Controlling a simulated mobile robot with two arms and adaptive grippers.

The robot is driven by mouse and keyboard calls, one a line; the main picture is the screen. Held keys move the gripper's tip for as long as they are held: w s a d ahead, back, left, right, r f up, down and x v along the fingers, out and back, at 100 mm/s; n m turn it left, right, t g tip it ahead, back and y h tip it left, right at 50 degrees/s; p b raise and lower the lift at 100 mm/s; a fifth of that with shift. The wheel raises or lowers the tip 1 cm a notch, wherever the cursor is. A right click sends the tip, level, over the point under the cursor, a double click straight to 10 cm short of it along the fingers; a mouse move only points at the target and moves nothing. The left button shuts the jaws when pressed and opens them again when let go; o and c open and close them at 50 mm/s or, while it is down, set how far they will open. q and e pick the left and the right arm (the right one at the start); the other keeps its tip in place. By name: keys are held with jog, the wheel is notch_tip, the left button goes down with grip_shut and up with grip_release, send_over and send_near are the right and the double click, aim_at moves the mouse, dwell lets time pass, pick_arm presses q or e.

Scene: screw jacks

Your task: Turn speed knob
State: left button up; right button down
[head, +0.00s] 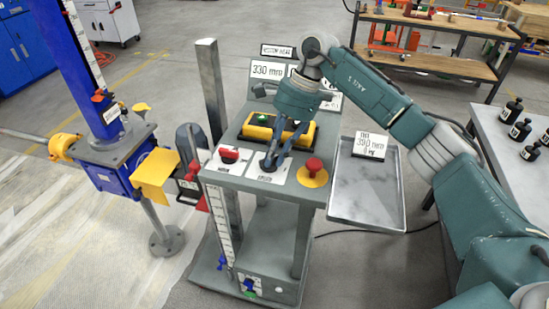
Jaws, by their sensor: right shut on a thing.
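A grey control stand carries a sloped control panel (240,172) with labelled plates. My right gripper (270,160) reaches down from above and is shut at the middle plate. It is shut on a small dark knob there, which looks like the speed knob; the fingers hide most of it. A red knob (229,155) on a white plate is to the left of the gripper, apart from it. A red mushroom button (314,166) on a yellow disc is to its right. My left gripper is not in view.
A yellow box (257,132) with a green button lies behind the gripper. A grey tray (368,190) juts out at right, with a sign reading 390 mm. A blue and yellow screw jack (110,155) stands at left. A table with black weights (509,112) is far right.

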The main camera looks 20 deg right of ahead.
jog(key=shift+w+r, duration=0.1)
dwell(0.4)
jog(key=c, duration=1.6)
grip_release()
jog(key=v, duration=1.2)
jog(key=shift+a, duration=0.1)
